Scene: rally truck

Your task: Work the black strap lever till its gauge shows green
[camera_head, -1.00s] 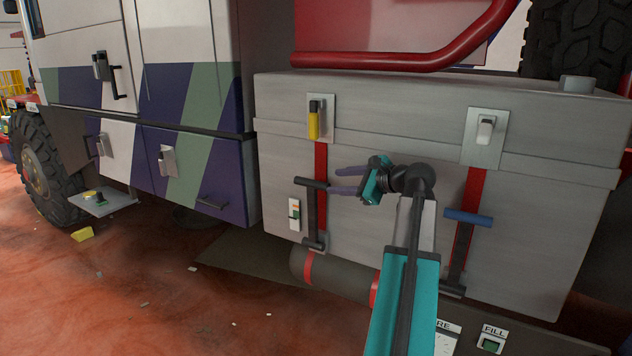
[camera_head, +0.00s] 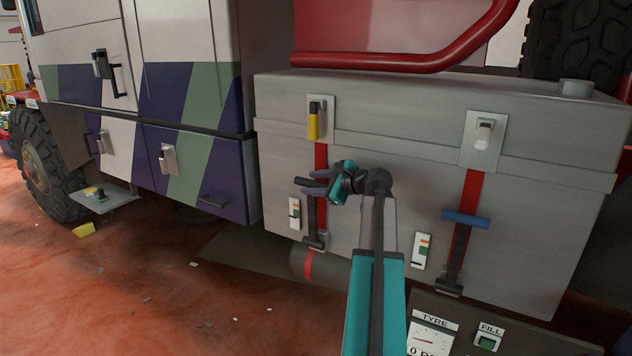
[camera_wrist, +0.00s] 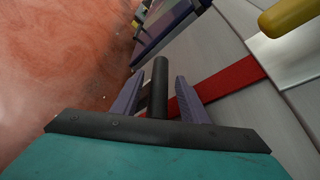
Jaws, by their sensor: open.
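The black strap lever (camera_head: 301,180) stands on the red strap at the left of the grey box, with a T-shaped handle on top. My gripper (camera_head: 313,182) is open at that handle. In the wrist view the black handle (camera_wrist: 160,88) shows between the two purple fingers, with a gap to each side. The gripper hides part of the lever in the head view. Its gauge (camera_head: 295,214) is a small white plate left of the lever with orange and green marks. Its reading is too small to tell.
A second strap with a blue lever (camera_head: 466,219) and its own gauge (camera_head: 422,251) is on the box's right. A yellow-handled latch (camera_head: 314,122) sits above the black lever. A tyre panel (camera_head: 434,334) is low in front. Cabinet doors with handles stand to the left.

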